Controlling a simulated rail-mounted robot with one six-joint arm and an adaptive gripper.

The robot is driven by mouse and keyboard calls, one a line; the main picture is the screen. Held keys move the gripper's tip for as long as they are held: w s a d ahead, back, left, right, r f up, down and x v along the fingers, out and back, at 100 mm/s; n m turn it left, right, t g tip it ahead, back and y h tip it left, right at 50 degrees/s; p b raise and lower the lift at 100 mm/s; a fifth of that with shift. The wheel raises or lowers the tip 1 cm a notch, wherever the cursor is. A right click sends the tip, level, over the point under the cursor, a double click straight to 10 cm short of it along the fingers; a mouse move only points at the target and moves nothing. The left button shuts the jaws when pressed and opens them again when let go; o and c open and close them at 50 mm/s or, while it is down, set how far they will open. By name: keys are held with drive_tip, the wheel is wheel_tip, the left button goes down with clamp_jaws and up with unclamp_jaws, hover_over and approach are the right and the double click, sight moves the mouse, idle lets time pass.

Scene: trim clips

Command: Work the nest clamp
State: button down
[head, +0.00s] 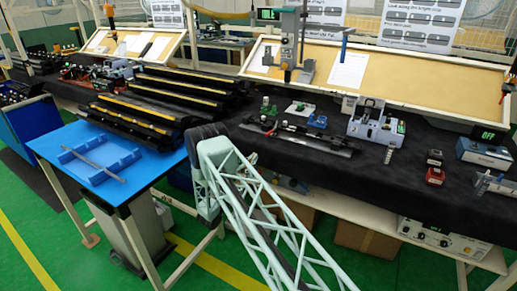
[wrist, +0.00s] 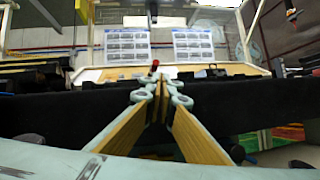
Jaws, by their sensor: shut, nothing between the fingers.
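The wrist view shows my gripper (wrist: 160,90) with its two wooden-faced fingers drawn together and their looped tips meeting, nothing between them. It points at the black-draped bench. A small red-tipped item (wrist: 155,64) shows just beyond the fingertips; I cannot tell whether it is part of a clamp. In the head view, a dark fixture rail (head: 318,143) lies on the bench with small clamp-like parts (head: 268,108) with dark and green tops around its left end. I cannot tell for sure which part is the nest clamp. My gripper is not visible in the head view.
A blue-grey fixture (head: 375,125) stands right of the rail, with small red and black devices (head: 435,175) farther right. Stacked black trim strips (head: 165,100) lie left. A blue table (head: 60,142) stands at the front left. A tilted board (head: 400,80) backs the bench.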

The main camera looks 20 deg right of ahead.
drive_tip(key=shift+w+a+f+n+t, duration=0.15)
drive_tip(key=shift+a+f+n+t, duration=0.05)
drive_tip(key=shift+a+n+t, duration=0.25)
drive_tip(key=shift+x, duration=4.95)
drive_tip(key=shift+r+y+p, duration=0.1)
drive_tip(key=shift+y+p, duration=0.2)
drive_tip(key=shift+a, duration=0.1)
drive_tip(key=shift+r+g+y, duration=0.15)
drive_tip(key=shift+g+y, duration=0.1)
drive_tip(key=shift+y, duration=0.05)
drive_tip(key=shift+p, duration=0.3)
